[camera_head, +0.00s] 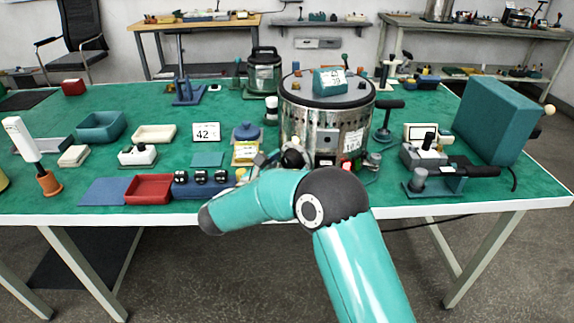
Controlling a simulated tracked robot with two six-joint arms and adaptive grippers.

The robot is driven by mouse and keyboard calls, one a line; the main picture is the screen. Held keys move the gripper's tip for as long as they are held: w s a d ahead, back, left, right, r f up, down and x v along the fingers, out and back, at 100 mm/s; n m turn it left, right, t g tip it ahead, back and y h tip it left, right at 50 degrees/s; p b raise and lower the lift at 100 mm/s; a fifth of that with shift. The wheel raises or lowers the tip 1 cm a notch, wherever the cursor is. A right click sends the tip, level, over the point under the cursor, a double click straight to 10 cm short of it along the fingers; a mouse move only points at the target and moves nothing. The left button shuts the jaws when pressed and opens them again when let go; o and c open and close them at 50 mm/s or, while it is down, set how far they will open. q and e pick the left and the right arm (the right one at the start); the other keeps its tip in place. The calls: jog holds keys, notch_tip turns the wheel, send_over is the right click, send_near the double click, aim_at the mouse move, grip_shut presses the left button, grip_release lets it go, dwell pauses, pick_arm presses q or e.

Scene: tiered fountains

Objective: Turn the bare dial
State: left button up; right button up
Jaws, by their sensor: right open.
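My right arm comes in from the bottom right and bends over the table's front edge. My right gripper (268,160) is small and partly hidden behind my own arm; it is open, in front of the metal drum (305,122) and right of a small yellow-fronted block. I cannot tell which knob or dial is the bare one, and I see no dial between the fingers. My left gripper is not in view.
The green table (60,195) is crowded. A grey clamp-like fixture (432,184) and a large teal box (497,121) stand right. Small bare patches lie between items.

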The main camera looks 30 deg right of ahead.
jog(key=v, duration=1.1)
jog(key=shift+a, duration=0.25)
jog(key=shift+f, duration=0.1)
